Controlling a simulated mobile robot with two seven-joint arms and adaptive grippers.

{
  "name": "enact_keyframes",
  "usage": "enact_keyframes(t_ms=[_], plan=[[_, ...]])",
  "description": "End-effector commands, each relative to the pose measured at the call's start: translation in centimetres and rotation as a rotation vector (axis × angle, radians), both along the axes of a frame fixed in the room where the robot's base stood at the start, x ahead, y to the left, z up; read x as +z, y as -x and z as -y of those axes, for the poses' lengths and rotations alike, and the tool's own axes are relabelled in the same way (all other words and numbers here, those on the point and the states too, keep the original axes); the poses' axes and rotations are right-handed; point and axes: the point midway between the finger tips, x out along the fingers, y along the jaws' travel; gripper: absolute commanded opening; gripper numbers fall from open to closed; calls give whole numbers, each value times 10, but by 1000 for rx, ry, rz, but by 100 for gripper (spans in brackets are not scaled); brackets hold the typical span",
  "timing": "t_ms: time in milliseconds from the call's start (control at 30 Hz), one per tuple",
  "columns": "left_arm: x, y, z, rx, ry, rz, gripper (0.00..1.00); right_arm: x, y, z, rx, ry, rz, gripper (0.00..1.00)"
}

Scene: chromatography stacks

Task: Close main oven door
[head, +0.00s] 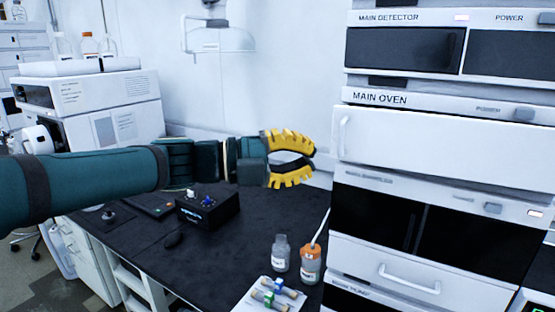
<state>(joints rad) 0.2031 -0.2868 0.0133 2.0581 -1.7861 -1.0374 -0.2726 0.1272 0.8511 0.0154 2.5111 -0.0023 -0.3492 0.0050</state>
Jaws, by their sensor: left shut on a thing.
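The main oven (378,97) is a white unit in the stack at right, its name on the strip above the door. Its white door (440,142) has a pale upright handle (345,136) near its left edge. The door panel lies across the oven front; I cannot tell whether it is fully flush. My left gripper (312,157), with yellow ridged fingers, is just left of the door's left edge, at door height. My right gripper is not in view.
The main detector (400,48) sits above the oven; dark-fronted units are below. A white instrument (90,105) stands at left.

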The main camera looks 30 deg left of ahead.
Motion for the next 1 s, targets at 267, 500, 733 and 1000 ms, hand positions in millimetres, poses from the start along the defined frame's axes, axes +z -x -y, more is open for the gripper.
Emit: enact_keyframes(t_ms=[267,500,733,1000], plan=[[-2,-37,27,0,1,-1,0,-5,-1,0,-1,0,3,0],[-1,-56,28,2,1,1,0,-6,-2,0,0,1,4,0],[-1,-58,29,2,1,1,0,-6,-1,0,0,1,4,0],[0,-64,24,10,2,-1,0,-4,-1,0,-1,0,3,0]])
